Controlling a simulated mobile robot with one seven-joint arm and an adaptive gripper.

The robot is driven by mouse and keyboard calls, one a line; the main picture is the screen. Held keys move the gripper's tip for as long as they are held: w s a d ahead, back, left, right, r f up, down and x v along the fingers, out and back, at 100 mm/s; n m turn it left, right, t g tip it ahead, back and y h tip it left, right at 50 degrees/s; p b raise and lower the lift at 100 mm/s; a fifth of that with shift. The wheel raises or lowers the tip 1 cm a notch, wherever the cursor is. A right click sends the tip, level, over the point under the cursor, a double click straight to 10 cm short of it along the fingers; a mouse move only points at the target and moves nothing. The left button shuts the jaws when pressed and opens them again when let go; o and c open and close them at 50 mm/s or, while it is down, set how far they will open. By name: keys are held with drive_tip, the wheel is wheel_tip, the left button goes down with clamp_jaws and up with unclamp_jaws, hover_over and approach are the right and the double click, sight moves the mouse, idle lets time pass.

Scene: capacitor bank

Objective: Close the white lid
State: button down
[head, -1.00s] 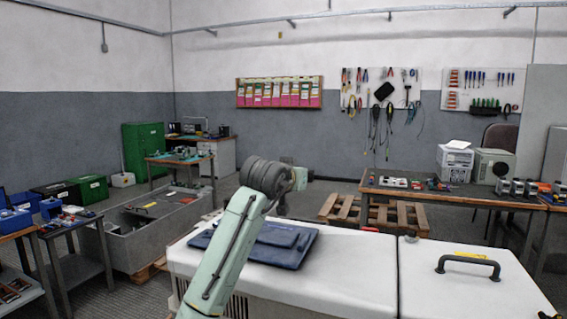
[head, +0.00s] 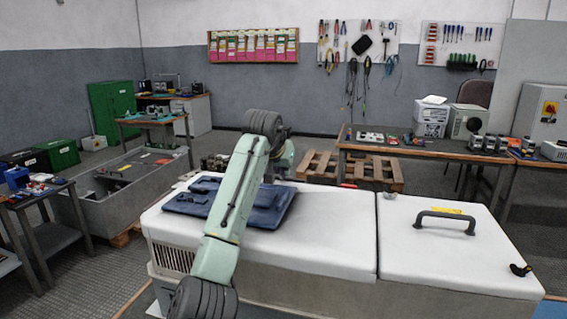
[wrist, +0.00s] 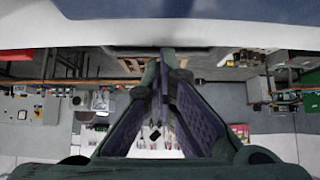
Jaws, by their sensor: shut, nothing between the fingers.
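The white lid (head: 430,262) is the right-hand section of the long white top in the head view. It carries a black bar handle (head: 445,216) with a yellow label beside it. The lid looks flat and level with the section to its left, with a thin seam between them; whether it is fully shut I cannot tell. In the wrist view my gripper (wrist: 163,68) is shut and empty, its two fingers meeting at the tips. In the head view my arm hides most of it, above the left section and away from the handle.
A blue mat (head: 268,214) lies on the left white section under my arm. A small black latch (head: 520,270) sits at the lid's right edge. A wooden pallet (head: 350,171) and workbench (head: 420,152) stand behind. A grey open bin (head: 125,190) stands left.

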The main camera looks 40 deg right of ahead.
drive_tip(key=shift+f, duration=0.4)
drive_tip(key=v, duration=1.2)
drive_tip(key=shift+r, duration=0.5)
